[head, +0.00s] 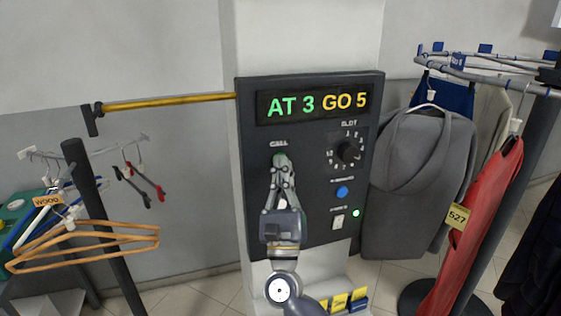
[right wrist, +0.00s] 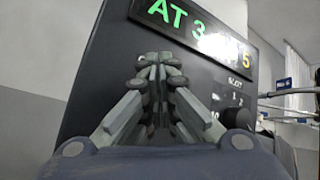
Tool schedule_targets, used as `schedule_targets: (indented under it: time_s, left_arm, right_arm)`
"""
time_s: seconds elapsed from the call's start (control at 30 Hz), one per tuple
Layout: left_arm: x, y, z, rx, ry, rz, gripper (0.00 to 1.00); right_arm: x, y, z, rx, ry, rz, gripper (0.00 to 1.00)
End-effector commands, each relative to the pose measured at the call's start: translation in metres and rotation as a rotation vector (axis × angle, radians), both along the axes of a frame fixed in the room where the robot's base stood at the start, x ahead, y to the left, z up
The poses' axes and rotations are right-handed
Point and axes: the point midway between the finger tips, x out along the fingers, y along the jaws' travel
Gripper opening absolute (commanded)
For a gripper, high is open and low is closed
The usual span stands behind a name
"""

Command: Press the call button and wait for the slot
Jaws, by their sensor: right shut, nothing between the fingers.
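The dark control panel (head: 305,222) is mounted on a white column. Its display (head: 317,103) reads "AT 3" in green and "GO 5" in yellow; part of it also shows in the right wrist view (right wrist: 172,17). My right gripper (head: 281,167) is shut and empty, its fingertips at the panel just below the CALL label (head: 279,143). A bit of green shows at the fingertips; the call button there is mostly hidden, and I cannot tell whether it is pressed. The black slot dial (head: 348,152) is to the right. My left gripper is not in view.
Below the dial are a blue button (head: 342,192), a white switch (head: 338,221) and a lit green lamp (head: 356,213). A yellow bar (head: 165,102) extends left of the panel. Wooden hangers (head: 95,245) hang at left; a grey garment (head: 420,170) and a red one (head: 475,220) hang at right.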

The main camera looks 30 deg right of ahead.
Motion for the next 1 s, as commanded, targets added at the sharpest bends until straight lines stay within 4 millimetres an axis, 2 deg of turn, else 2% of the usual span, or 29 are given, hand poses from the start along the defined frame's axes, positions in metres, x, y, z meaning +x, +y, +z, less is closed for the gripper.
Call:
schedule_targets:
  time_s: [0.2,1.0]
  left_arm:
    - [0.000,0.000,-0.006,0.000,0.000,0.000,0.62]
    - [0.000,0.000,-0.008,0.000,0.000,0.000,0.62]
  right_arm:
    - [0.007,-0.002,-0.001,0.001,0.000,0.000,0.00]
    - [0.012,-0.003,0.000,0.000,0.000,0.000,0.00]
